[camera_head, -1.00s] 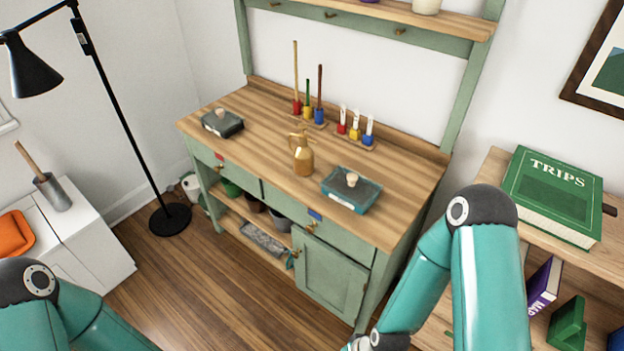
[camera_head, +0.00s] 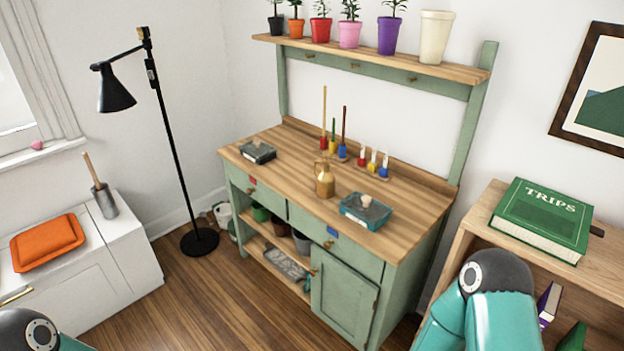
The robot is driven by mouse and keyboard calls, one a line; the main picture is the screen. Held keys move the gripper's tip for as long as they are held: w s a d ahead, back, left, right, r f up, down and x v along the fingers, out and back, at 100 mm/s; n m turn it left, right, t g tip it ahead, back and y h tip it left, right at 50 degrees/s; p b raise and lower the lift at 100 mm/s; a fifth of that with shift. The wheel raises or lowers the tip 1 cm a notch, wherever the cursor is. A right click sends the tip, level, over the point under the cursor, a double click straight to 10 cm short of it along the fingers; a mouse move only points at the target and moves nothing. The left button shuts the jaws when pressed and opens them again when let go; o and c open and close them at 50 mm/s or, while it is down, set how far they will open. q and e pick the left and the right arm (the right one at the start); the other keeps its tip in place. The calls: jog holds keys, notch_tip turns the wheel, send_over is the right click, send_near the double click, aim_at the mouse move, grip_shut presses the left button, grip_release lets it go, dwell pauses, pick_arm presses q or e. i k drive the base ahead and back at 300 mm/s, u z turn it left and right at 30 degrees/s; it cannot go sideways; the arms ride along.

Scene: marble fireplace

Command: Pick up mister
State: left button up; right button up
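The mister (camera_head: 325,182) is a small brass-coloured bottle with a spray top. It stands upright on the wooden top of the green potting bench (camera_head: 292,172), near the front edge and just left of a teal tray. Nothing touches it. My two arms show only at the bottom left and bottom right corners. Both grippers are out of the picture, so their state is hidden.
A teal tray (camera_head: 366,211) and a dark tray (camera_head: 257,152) sit on the bench. Several coloured tools (camera_head: 342,153) stand behind the mister. Potted plants (camera_head: 350,33) line the shelf above. A black floor lamp (camera_head: 177,150) stands left; a bookshelf (camera_head: 486,209) stands right.

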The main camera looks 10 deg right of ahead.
aim_at(326, 181)
jog(key=u, duration=0.45)
jog(key=i, duration=2)
jog(key=z, duration=0.55)
jog(key=k, duration=0.9)
jog(key=z, duration=0.15)
jog(key=i, duration=0.9)
jog(key=u, duration=0.1)
